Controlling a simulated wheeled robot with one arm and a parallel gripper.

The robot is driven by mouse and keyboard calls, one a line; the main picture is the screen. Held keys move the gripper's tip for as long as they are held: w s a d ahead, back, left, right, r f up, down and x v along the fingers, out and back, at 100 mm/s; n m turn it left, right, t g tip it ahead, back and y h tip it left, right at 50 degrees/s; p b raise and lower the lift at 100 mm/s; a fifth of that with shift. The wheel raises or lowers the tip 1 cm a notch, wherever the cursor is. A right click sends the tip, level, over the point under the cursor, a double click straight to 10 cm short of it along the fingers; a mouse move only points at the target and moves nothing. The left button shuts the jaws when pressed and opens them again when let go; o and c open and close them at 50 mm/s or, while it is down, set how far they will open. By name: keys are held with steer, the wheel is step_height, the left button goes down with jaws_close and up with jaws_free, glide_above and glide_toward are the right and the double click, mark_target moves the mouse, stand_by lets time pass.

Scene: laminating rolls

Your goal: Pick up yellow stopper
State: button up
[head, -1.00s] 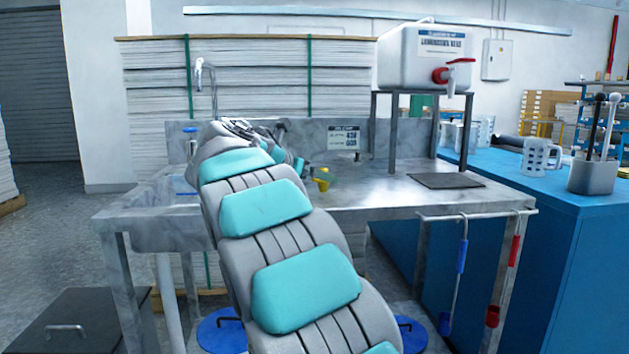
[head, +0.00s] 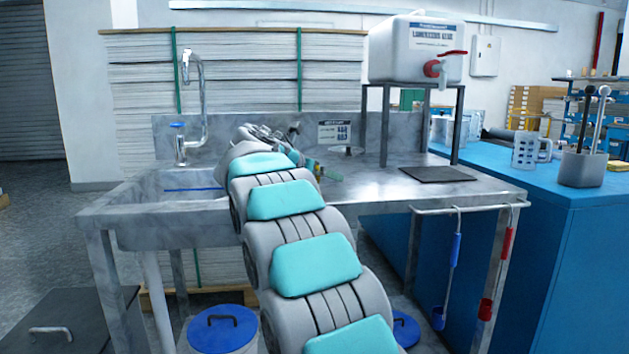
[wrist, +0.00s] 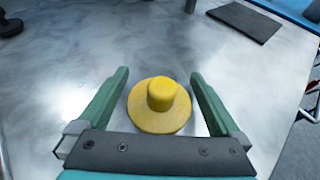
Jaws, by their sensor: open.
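The yellow stopper (wrist: 160,105) stands upright on the metal counter (wrist: 60,75), a wide round base with a short knob on top. In the wrist view it lies between the two green fingers of my gripper (wrist: 160,74), with a gap on each side. My gripper is open and holds nothing. In the head view my arm hides most of the gripper (head: 328,174), and only a small bit of yellow shows beside it.
A dark mat (head: 437,174) lies on the counter to the right, near a white tank (head: 415,52) on a metal stand. A sink with a tall faucet (head: 190,105) is at the left. A small black object (wrist: 9,26) sits on the counter.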

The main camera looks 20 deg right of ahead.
steer(key=c, duration=1.3)
steer(key=shift+r, duration=0.1)
